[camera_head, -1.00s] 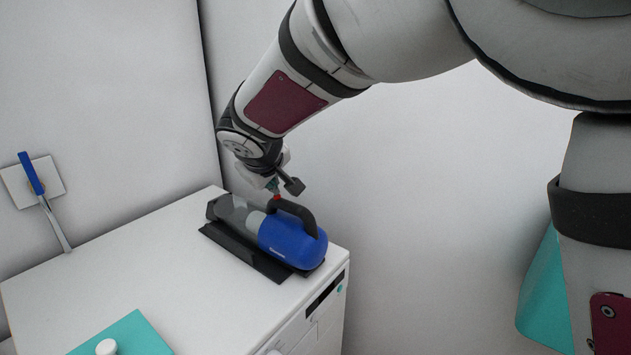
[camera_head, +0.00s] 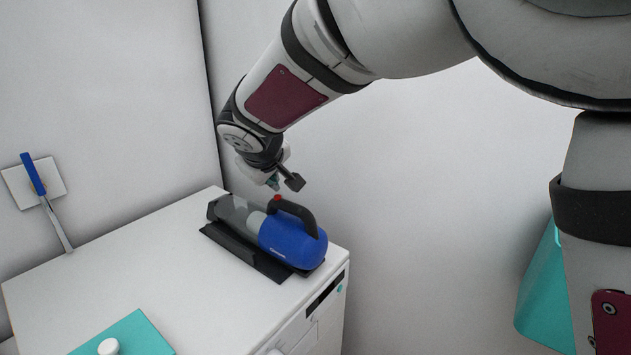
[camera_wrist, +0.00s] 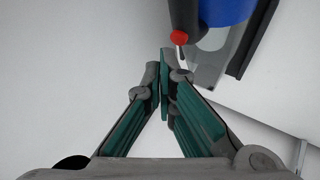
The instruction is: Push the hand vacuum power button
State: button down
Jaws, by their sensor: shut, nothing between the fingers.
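The hand vacuum (camera_head: 291,240) lies in a dark tray-like base (camera_head: 243,252) on the white cabinet top. It has a blue body, a grey clear nose and a black handle (camera_head: 300,213). Its red button (camera_head: 277,198) sits at the front end of the handle, and it also shows in the wrist view (camera_wrist: 179,38). My gripper (camera_head: 273,183) is just above and left of the button, apart from it in the head view. In the wrist view my gripper (camera_wrist: 166,82) has its fingertips together, with nothing between them, just below the button in the picture.
The white cabinet (camera_head: 150,270) stands against the walls. A teal board (camera_head: 135,338) with a white round item (camera_head: 108,347) lies at its front. The cabinet top left of the vacuum is clear.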

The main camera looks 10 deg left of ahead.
aim_at(273, 200)
jog(key=shift+a+r+p, duration=0.15)
jog(key=shift+r+p, duration=0.9)
jog(key=shift+r, duration=1.9)
jog(key=s+d+r+m+h, duration=0.15)
jog(key=s+d, duration=0.25)
jog(key=d, duration=0.4)
jog(key=s+d+r+m+g, duration=0.1)
jog(key=s+d+m, duration=0.2)
jog(key=d, duration=0.6)
jog(key=s+d+r+m+h, duration=0.15)
jog(key=s+d, duration=0.25)
jog(key=d, duration=0.4)
jog(key=s+d+f+m, duration=0.1)
jog(key=s+d+f, duration=0.1)
jog(key=s, duration=0.4)
jog(key=s+d+f+m+g+y+b, duration=0.1)
jog(key=s+d+f+m, duration=0.1)
jog(key=s+d, duration=0.3)
jog(key=s+d+f+m+g, duration=0.1)
jog(key=s+d+f+m, duration=0.1)
jog(key=s, duration=0.7)
jog(key=shift+s+d+f+y+b, duration=0.15)
jog(key=shift+d+f+y+b, duration=0.2)
jog(key=shift+d, duration=0.5)
